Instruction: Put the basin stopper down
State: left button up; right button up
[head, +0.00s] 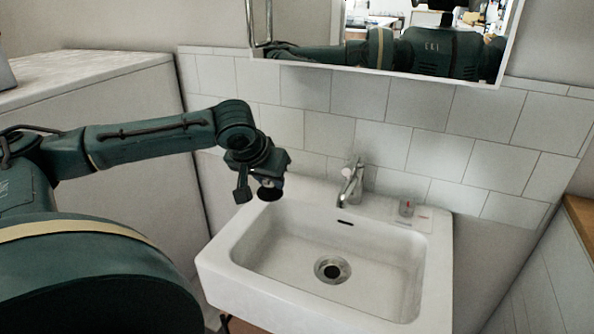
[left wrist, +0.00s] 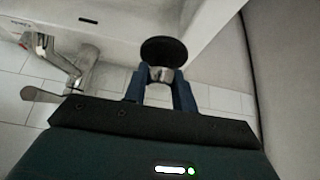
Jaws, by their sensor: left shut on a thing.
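The basin stopper (left wrist: 164,51), a dark round disc on a short metal stem, is held between the two blue fingers of my left gripper (left wrist: 160,80) in the left wrist view. In the head view my left gripper (head: 258,185) points down near the back left corner of the white sink (head: 217,252). The stopper shows there as a dark disc (head: 270,193) at its lower end. I cannot tell whether it touches the sink rim. The drain (head: 332,269) in the basin floor is open, with a metal ring. My right gripper is not in view.
A chrome faucet (head: 350,184) stands at the back middle of the sink, right of my left gripper. A tiled wall (head: 410,145) and a mirror (head: 400,45) are behind. The basin is empty.

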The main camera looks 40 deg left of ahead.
pick_arm(q)
jog(key=w+a+p, duration=0.2)
jog(key=w+a, duration=0.2)
jog(key=w, duration=0.9)
jog(key=f, duration=0.6)
jog(key=shift+w+a+f+b, duration=0.15)
jog(key=shift+w+b, duration=0.05)
jog(key=shift+b, duration=0.1)
jog(key=shift+w+f, duration=0.2)
jog(key=shift+f, duration=0.15)
jog(key=o, duration=0.5)
jog(key=shift+f, duration=0.15)
jog(key=o, duration=0.4)
jog(key=shift+o, duration=0.2)
